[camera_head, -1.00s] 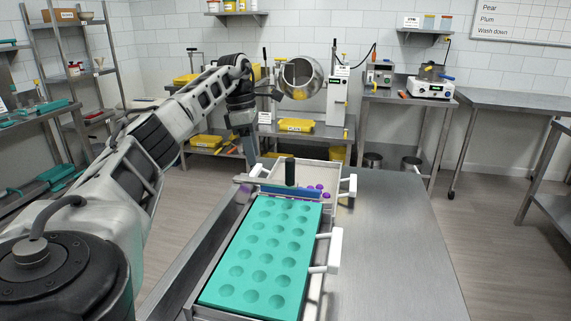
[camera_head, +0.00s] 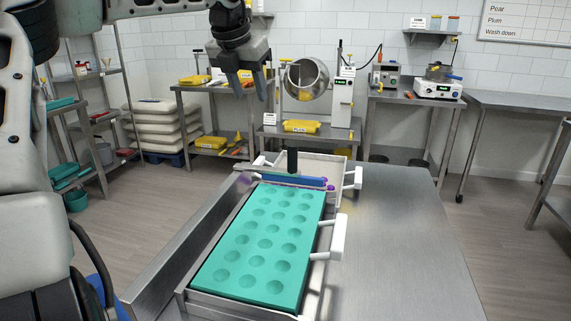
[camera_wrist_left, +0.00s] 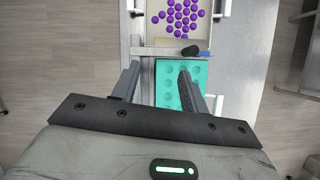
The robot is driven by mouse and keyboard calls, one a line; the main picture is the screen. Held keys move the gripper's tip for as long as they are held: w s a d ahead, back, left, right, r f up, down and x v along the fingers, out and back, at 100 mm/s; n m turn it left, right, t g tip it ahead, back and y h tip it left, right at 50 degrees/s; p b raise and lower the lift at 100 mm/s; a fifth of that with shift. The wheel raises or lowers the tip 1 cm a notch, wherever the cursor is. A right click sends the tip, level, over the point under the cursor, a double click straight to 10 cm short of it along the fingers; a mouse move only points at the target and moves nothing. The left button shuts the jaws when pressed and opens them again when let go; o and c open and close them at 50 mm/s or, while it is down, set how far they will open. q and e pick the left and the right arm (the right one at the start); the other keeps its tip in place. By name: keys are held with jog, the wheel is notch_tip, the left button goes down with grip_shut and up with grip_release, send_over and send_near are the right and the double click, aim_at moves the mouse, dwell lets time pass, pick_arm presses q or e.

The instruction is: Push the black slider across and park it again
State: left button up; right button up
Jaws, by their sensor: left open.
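The black slider (camera_head: 292,161) is an upright black post on a blue bar (camera_head: 290,179) that lies across the far end of the teal mould (camera_head: 255,240). In the left wrist view the slider (camera_wrist_left: 190,51) sits at the edge between the mould (camera_wrist_left: 168,88) and a pale tray of purple balls (camera_wrist_left: 178,17). My left gripper (camera_head: 251,90) is open and empty, raised above and to the left of the slider, clear of it. Its fingers (camera_wrist_left: 158,76) also show in the left wrist view, pointing toward the mould's far end. My right gripper is out of view.
White handles (camera_head: 338,236) stick out on the right side of the mould frame. The steel table (camera_head: 390,245) is clear to the right. A back bench carries a round steel drum (camera_head: 306,78) and a yellow bin (camera_head: 301,126).

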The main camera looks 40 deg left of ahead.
aim_at(293, 158)
pick_arm(q)
jog(key=w+d+f, duration=0.3)
jog(key=d, duration=0.4)
jog(key=shift+h, duration=0.3)
jog(key=x, duration=0.5)
jog(key=p+x, duration=0.1)
jog(key=x, duration=0.4)
jog(key=p+x, duration=0.1)
jog(key=x, duration=0.5)
jog(key=shift+s+a, duration=0.1)
jog(key=shift+a, duration=0.2)
grip_shut()
